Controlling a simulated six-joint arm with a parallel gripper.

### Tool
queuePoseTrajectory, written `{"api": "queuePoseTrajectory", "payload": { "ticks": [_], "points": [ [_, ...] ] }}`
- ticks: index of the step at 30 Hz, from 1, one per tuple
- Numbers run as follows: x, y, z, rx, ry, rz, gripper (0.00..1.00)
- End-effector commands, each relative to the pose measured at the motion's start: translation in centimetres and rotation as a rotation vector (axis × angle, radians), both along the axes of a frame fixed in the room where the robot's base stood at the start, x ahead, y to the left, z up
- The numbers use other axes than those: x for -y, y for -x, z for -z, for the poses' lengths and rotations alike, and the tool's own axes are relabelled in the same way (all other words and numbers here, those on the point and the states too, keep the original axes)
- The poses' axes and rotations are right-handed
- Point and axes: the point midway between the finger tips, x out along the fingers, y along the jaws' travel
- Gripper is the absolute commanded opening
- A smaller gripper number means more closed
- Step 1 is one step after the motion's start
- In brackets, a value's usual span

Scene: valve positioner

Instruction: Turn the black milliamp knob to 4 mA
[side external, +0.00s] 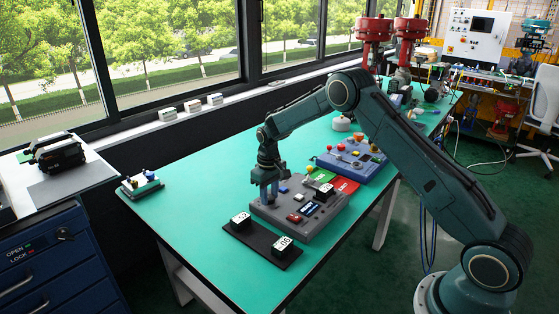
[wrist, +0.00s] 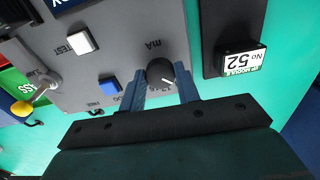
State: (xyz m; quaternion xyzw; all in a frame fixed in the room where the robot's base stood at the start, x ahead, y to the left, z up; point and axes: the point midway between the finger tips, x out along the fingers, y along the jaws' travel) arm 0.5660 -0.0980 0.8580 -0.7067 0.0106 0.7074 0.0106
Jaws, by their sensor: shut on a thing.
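The black milliamp knob (wrist: 160,71) is on the grey panel of the control box (side external: 318,217). Its white pointer line points toward the lower right in the wrist view. Upside-down "mA" lettering is above it, and scale numbers below are partly covered. My gripper (wrist: 163,84) has one blue finger on each side of the knob and is shut on it. In the side external view my gripper (side external: 269,198) points down at the left end of the box, and the knob is hidden there.
A blue button (wrist: 109,86) and a white button (wrist: 82,41) are beside the knob. A black strip (side external: 262,243) with numbered blocks lies along the box's front. A blue box (side external: 350,165) with knobs stands behind.

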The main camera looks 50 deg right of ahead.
Motion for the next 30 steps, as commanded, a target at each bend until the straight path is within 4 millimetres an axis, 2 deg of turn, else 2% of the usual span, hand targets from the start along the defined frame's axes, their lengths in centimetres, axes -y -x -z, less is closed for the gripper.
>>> {"api": "queuePoseTrajectory", "payload": {
  "ticks": [6, 12, 27, 28, 30],
  "points": [
    [0.03, -0.09, -0.14, 0.003, 0.000, -0.145, 0.09],
    [0.03, -0.10, -0.15, 0.004, 0.001, -0.220, 0.09],
    [0.02, -0.12, -0.17, 0.004, 0.001, -0.244, 0.09],
    [0.02, -0.13, -0.17, 0.004, 0.001, -0.244, 0.38],
    [0.02, -0.11, -0.16, 0.004, 0.001, -0.244, 0.52]
  ]
}}
